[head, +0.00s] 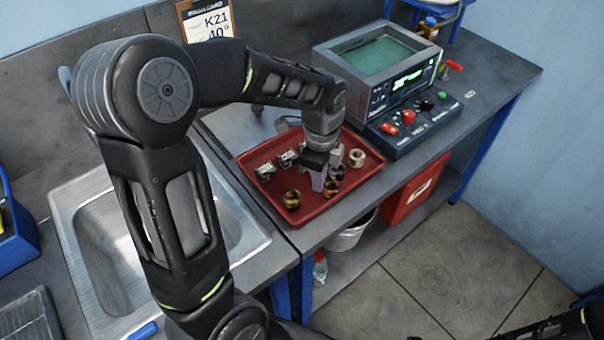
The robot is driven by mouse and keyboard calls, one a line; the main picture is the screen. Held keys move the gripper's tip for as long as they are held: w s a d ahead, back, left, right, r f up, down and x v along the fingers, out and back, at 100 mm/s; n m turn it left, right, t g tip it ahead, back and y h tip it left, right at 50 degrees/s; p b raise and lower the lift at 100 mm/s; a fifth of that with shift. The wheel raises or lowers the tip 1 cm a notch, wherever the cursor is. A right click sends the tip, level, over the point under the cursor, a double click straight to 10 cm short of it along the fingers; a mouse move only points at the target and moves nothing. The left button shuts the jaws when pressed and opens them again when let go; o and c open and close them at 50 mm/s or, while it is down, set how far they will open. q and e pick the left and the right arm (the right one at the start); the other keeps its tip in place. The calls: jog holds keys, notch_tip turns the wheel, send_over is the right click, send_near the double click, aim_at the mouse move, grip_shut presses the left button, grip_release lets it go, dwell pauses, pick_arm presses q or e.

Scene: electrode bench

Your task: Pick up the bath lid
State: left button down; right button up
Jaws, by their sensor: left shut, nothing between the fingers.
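I cannot make out a bath lid for certain in the head view; my left arm hides part of the bench. My left gripper (318,172) points down over the red tray (292,218), among the small parts on it. Its fingers look shut, and nothing shows held. A pale purple piece (317,183) shows just below it; I cannot tell whether they touch. My right gripper is not in view.
The tray holds brass-coloured rings (292,199), a pale ring (356,158) and metal clips (265,171). A steel sink (250,238) lies left of it.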

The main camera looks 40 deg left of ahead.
pick_arm(q)
jog(key=shift+d, duration=0.65)
jog(key=shift+w+d, duration=0.1)
jog(key=shift+d, duration=0.05)
notch_tip(320, 180, up, 8)
jog(key=shift+a+b, duration=0.4)
jog(key=shift+f, duration=0.15)
